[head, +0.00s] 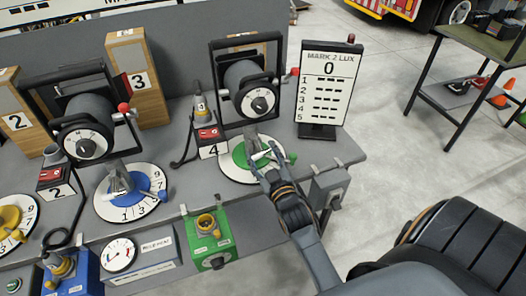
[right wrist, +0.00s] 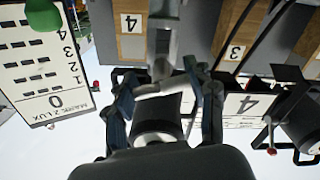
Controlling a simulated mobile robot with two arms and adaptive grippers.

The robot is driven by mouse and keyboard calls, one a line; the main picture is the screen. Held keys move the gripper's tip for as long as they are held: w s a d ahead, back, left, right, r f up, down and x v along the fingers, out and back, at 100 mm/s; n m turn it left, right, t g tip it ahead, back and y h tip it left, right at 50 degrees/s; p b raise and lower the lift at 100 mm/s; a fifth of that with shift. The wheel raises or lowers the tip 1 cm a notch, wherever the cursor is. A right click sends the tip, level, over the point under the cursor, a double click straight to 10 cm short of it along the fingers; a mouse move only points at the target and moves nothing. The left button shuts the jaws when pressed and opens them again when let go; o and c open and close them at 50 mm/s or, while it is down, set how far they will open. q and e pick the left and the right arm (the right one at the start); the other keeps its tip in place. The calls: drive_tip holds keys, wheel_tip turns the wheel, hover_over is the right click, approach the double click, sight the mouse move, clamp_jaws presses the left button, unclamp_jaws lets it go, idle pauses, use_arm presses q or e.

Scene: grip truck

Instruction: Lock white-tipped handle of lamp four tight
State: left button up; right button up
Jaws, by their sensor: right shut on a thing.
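Lamp four's round black lamp head (head: 257,102) stands in its black frame above a white dial with a green centre (head: 236,174), beside a box marked 4 (head: 213,152). A white-tipped handle (head: 261,156) sticks out at the lamp's foot over this dial. My right gripper (head: 270,166) reaches in from the front right and is shut on the handle. In the upside-down right wrist view, the pale handle (right wrist: 155,89) lies between the two fingers of my right gripper (right wrist: 165,92). The fingers partly hide the handle in the head view. My left gripper is not in view.
A meter board reading 0 (head: 329,84) stands right of the lamp. Another lamp (head: 87,125) with a blue dial (head: 125,200) stands to the left.

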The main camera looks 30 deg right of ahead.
drive_tip(key=shift+f+m+p, duration=0.1)
drive_tip(key=shift+m+p, duration=0.2)
drive_tip(key=shift+m, duration=0.7)
drive_tip(key=o, duration=1.2)
drive_tip(key=v, duration=0.7)
drive_tip(key=shift+s+a, duration=0.1)
drive_tip(key=shift+s, duration=0.15)
